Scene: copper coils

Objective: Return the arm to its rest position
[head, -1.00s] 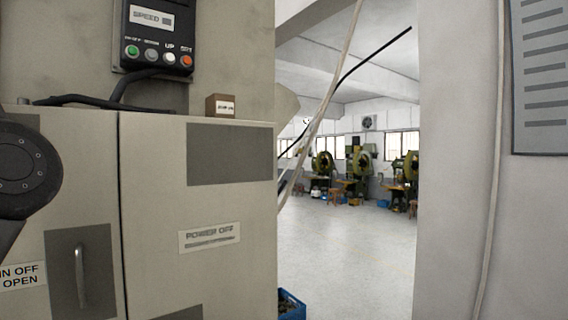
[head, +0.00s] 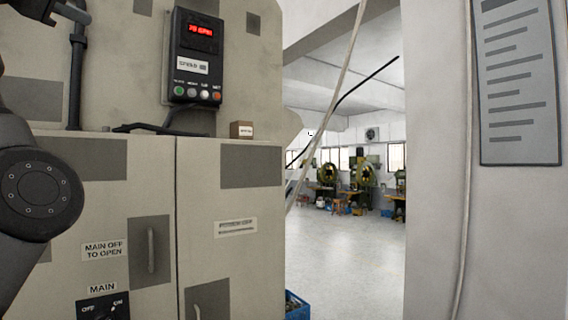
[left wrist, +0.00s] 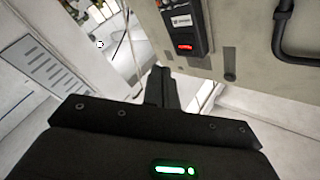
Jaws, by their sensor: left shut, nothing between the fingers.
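My left gripper (left wrist: 160,86) shows in the left wrist view with its dark fingers together and nothing between them. It points towards the pale machine and the open room, apart from any surface as far as I can see. In the head view a dark round joint of my left arm stands at the left edge, in front of the cabinet; the fingers cannot be made out there. My right gripper is in neither view.
A speed control box (head: 197,58) with a lit red display hangs above the beige cabinet (head: 235,275); the left wrist view shows it too (left wrist: 186,22). A small brown box (head: 242,130) sits on the cabinet. A blue crate (head: 297,306) stands on the floor beyond, where open floor shows.

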